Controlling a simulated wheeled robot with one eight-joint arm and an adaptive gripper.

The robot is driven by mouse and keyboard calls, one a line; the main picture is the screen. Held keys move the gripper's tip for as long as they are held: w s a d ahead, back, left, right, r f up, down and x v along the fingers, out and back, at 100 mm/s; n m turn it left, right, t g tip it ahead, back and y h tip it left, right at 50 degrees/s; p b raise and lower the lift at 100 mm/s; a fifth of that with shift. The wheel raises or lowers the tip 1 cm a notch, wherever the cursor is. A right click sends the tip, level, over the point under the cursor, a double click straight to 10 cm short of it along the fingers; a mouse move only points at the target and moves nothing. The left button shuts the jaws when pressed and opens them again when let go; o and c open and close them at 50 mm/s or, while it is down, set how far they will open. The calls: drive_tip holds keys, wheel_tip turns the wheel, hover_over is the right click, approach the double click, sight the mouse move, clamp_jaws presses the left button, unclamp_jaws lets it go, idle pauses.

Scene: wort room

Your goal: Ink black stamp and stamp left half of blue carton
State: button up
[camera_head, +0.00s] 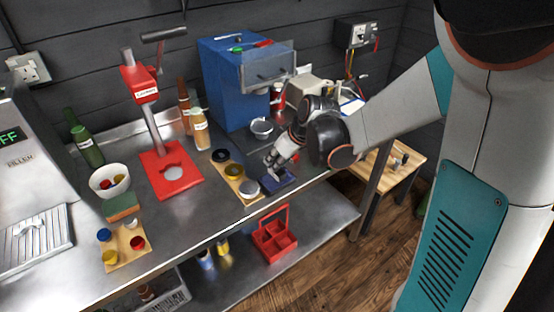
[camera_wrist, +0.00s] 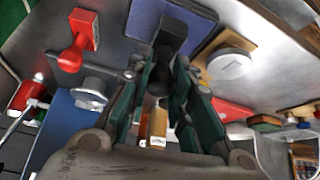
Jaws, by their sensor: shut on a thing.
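My gripper (camera_head: 272,163) is low over the front edge of the bench. In the wrist view its green fingers (camera_wrist: 163,75) are shut on the black stamp (camera_wrist: 172,36), whose dark block shows beyond the fingertips. The blue carton (camera_head: 287,182) lies flat on the bench directly under the gripper, and it also shows in the wrist view (camera_wrist: 143,17) behind the stamp. I cannot tell whether the stamp touches it.
A red stamp (camera_wrist: 80,38) stands beside the carton in the wrist view. A metal pot (camera_head: 262,129) and blue cabinet (camera_head: 240,80) are behind. A red press (camera_head: 170,175), bowl (camera_head: 110,181) and bottles stand left. A red caddy (camera_head: 275,236) is on the lower shelf.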

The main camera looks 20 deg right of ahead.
drive_tip(key=shift+f+b, duration=0.5)
drive_tip(key=shift+f, duration=0.05)
idle(1.8)
drive_tip(key=shift+r+p, duration=2.6)
drive_tip(key=shift+r, duration=0.95)
